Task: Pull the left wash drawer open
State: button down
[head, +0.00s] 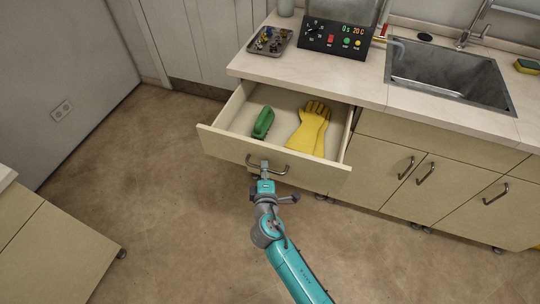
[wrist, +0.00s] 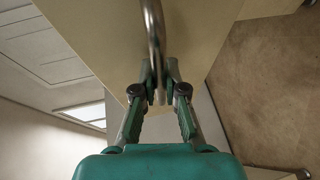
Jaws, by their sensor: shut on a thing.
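The left wash drawer (head: 232,147) is pulled well out of the counter in the head view. A green object (head: 263,123) and yellow gloves (head: 312,128) lie inside it.
The counter (head: 370,93) carries a sink (head: 445,75), a control panel (head: 340,38) and a tray of small parts (head: 270,40). Closed cupboard doors (head: 440,190) stand to the right. Another cabinet (head: 50,250) is at the lower left. The brown floor (head: 150,180) is clear between.

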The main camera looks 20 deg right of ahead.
jog(key=shift+s+a, duration=0.8)
jog(key=shift+s, duration=0.3)
jog(key=shift+s+a, duration=0.75)
jog(key=shift+s, duration=0.3)
jog(key=c, duration=1.2)
grip_release()
jog(key=v, duration=1.2)
jog(key=shift+f, duration=0.1)
